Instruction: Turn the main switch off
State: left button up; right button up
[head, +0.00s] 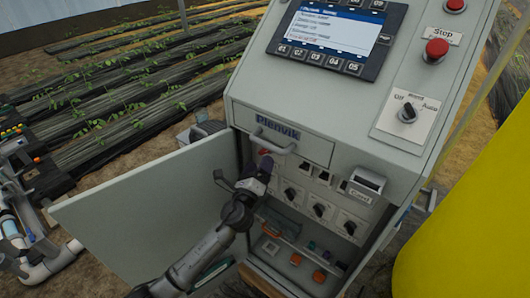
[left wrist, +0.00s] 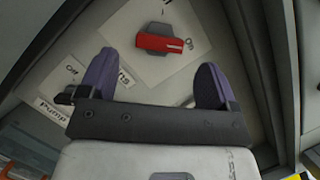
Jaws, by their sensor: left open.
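The main switch (left wrist: 160,43) shows in the left wrist view as a red bar handle over a grey base on a white plate, with small markings around it. The bar lies nearly level across that picture. My left gripper (left wrist: 156,62) is open, its two purple fingers apart on either side below the handle, with nothing between them. In the head view my left gripper (head: 263,168) reaches into the open cabinet, at the upper left of the inner panel, and largely hides the switch there. My right gripper is in neither view.
The cabinet door (head: 140,215) stands open to the left, beside my left arm. Several black rotary switches (head: 318,210) sit on the inner panel. A drawer handle (head: 272,140) juts out just above my gripper. A yellow tank (head: 455,220) stands at the right.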

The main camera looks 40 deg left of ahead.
aim_at(264, 152)
pick_arm(q)
jog(key=shift+b+x, duration=0.3)
jog(key=shift+x, duration=2.5)
jog(key=c, duration=0.9)
jog(key=shift+c, duration=0.2)
jog(key=shift+r+n+g+y+p, duration=0.15)
jog(key=shift+n+g+y+p, duration=0.3)
jog(key=shift+n+p, duration=0.65)
jog(key=n+g+p, duration=0.1)
jog(key=n+p, duration=0.3)
jog(key=p, duration=0.1)
jog(key=n+g+h+p, duration=0.1)
jog(key=n+g+p, duration=0.1)
jog(key=n+p, duration=0.2)
jog(key=n+g+h+p, duration=0.1)
jog(key=n+p, duration=0.4)
jog(key=p, duration=0.2)
jog(key=shift+r+g+p, duration=0.15)
jog(key=shift+g+p, duration=0.2)
jog(key=shift+n+g+h+p, duration=0.4)
jog(key=shift+n+p, duration=0.5)
jog(key=shift+p, duration=0.45)
jog(key=shift+f, duration=0.25)
